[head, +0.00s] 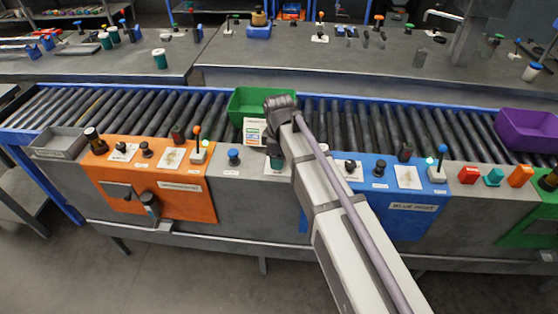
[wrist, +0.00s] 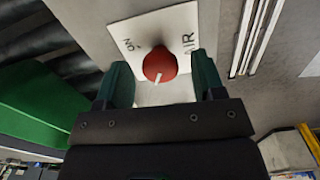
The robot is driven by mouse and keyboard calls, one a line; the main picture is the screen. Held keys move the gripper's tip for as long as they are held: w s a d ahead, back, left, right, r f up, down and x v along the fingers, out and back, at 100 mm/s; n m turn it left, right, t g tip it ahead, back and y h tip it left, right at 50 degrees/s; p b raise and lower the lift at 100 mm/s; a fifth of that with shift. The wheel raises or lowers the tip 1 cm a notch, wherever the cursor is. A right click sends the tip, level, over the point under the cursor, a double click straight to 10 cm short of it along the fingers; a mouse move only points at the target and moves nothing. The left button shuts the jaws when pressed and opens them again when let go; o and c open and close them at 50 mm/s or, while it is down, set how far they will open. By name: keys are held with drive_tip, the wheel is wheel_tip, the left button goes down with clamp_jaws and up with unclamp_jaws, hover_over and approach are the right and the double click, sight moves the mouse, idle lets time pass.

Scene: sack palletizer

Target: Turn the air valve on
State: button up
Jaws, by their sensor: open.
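The air valve is a round red knob (wrist: 159,65) with a white pointer line, on a white plate (wrist: 140,30) marked "ON" and "AIR". In the wrist view the pointer runs down and slightly left, away from the "ON" mark at the upper left. My gripper (wrist: 163,75) is open, with one teal finger on each side of the knob. Gaps show between the fingers and the knob. In the head view my gripper (head: 275,162) is over the grey panel between the orange and blue stations, and my arm hides the knob.
A green bin (head: 248,101) sits on the roller conveyor (head: 170,105) just behind my gripper; its side (wrist: 35,100) fills the left of the wrist view. An orange station (head: 190,200) lies left and a blue station (head: 410,222) right. A purple bin (head: 525,125) is far right.

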drive_tip(key=shift+c, duration=0.2)
drive_tip(key=c, duration=0.9)
drive_tip(key=m, duration=0.4)
drive_tip(key=shift+m, duration=0.3)
drive_tip(key=m, duration=0.4)
drive_tip(key=shift+m, duration=0.3)
drive_tip(key=m, duration=0.4)
drive_tip(key=shift+s+m, duration=0.1)
drive_tip(key=shift+m, duration=2.3)
